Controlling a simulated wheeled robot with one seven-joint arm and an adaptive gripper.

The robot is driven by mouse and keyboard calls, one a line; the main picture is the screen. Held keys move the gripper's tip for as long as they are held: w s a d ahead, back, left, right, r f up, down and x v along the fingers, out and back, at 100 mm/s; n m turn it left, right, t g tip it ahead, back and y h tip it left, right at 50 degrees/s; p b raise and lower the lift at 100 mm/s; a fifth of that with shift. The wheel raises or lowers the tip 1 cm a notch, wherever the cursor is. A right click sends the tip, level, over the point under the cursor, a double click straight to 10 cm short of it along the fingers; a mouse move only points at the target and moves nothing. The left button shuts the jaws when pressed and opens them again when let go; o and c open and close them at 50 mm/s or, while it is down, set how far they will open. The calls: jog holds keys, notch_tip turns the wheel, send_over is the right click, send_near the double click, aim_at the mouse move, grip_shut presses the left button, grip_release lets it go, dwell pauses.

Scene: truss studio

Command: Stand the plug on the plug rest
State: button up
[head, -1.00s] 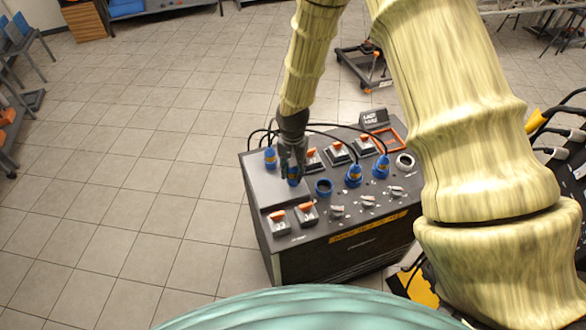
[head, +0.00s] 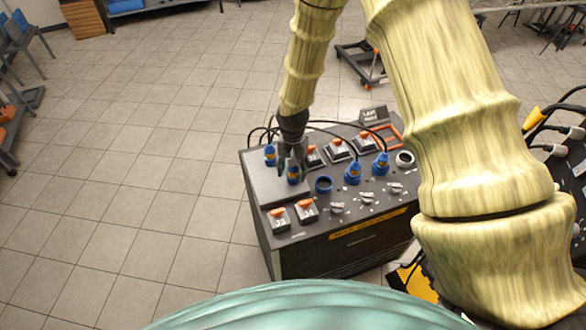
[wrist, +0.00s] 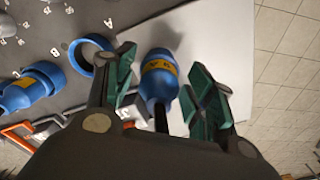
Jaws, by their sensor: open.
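A blue plug (head: 293,174) with a yellow band stands on a flat grey plate (head: 265,186), apparently the plug rest, on the left of a dark console. In the wrist view the plug (wrist: 160,78) is between the green-padded fingers, with a gap on each side, its black cable running toward the palm. My gripper (wrist: 165,90) is open around the plug's upper part. In the head view my gripper (head: 291,158) is just above it, partly hiding its top. The plate (wrist: 210,45) looks pale in the wrist view. The plug's base appears to be on it.
An empty blue socket ring (head: 323,185) marked B is right of the plug. Other blue plugs stand at the back left (head: 270,154) and to the right (head: 353,172). Orange-tipped switches (head: 306,208), knobs (head: 337,208), an orange frame (head: 388,137) and loose cables crowd the console top.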

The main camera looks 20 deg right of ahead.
jog(key=shift+r+b, duration=2.1)
jog(key=shift+r, duration=4.05)
